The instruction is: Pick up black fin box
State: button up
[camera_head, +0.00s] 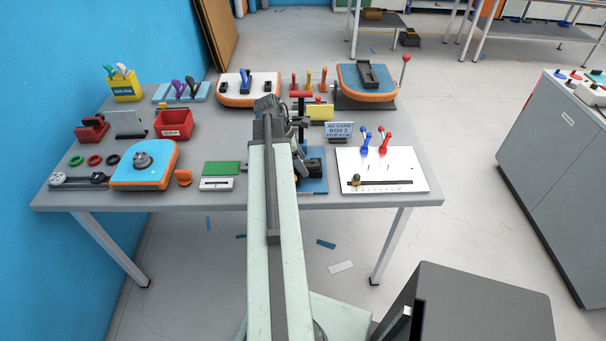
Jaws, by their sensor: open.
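A black elongated box-shaped piece (367,75), which looks like the black fin box, lies on a blue board with an orange rim (352,93) at the back right of the table. The board rests on a dark base. My gripper (268,103) is at the far end of my pale green arm, over the middle of the table. It is left of the black piece and apart from it. My gripper is open; its fingers are small and dark here, and I see nothing held between them. My arm hides part of the table's middle.
A red-topped clamp fixture (301,95) stands just right of my gripper. A white board with a blue piece (245,82) lies behind it. A red-knobbed lever (405,62) rises right of the blue board.

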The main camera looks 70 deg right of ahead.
grip_shut()
notch_tip(320, 180, up, 10)
jog(key=p, duration=1.1)
notch_tip(320, 180, down, 10)
jog(key=b, duration=1)
jog(key=shift+f+b, duration=0.1)
jog(key=shift+b, duration=0.25)
jog(key=shift+r, duration=0.25)
jog(key=shift+c, duration=0.6)
grip_release()
